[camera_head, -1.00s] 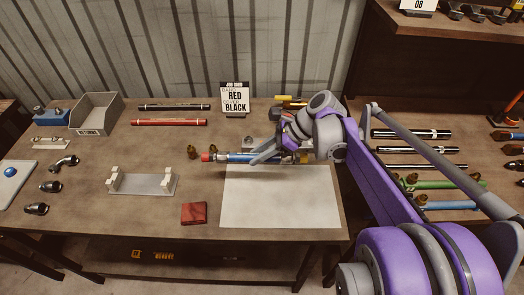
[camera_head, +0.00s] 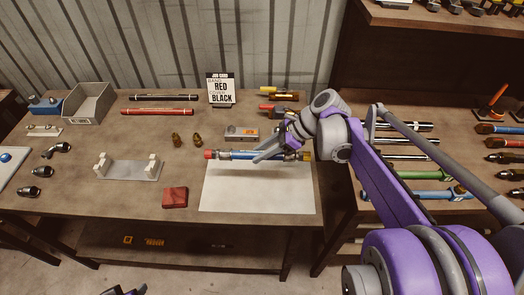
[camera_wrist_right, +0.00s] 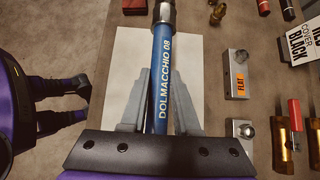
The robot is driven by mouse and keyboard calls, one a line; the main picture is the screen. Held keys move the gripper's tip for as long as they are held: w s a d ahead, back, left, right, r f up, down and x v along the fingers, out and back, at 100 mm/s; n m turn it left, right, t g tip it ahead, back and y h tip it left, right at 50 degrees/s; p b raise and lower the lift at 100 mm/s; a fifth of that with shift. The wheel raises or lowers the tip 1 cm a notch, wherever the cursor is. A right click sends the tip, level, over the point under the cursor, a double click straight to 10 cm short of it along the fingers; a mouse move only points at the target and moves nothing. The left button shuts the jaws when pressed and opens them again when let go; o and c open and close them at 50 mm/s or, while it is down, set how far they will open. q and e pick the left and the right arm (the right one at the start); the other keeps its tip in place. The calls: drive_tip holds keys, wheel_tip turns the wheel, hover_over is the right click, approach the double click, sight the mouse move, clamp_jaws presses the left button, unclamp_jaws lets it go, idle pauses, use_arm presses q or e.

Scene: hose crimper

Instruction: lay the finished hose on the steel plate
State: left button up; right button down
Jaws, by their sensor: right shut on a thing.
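The finished hose (camera_head: 240,155) is blue, with metal collars, a red left end and a brass-coloured right end. The steel plate (camera_head: 258,190) is a pale rectangle on the bench, also behind the hose in the right wrist view (camera_wrist_right: 128,65). The hose lies across the plate's far side in the head view; I cannot tell whether they touch.
A grey block labelled FLAT (camera_wrist_right: 237,75) lies beyond the plate. Two brass fittings (camera_head: 187,140) stand behind and left. A red block (camera_head: 175,197) and a bracketed stand (camera_head: 128,170) are left of the plate. The job card (camera_head: 221,90) stands at the back.

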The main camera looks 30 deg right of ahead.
drive_tip(key=shift+f+b, duration=0.8)
drive_tip(key=shift+f, duration=0.4)
drive_tip(key=shift+f+b, duration=2.55)
drive_tip(key=shift+f, duration=1.1)
drive_tip(key=shift+f+b, duration=0.4)
drive_tip(key=shift+f, duration=0.25)
drive_tip(key=c, duration=0.6)
unclamp_jaws()
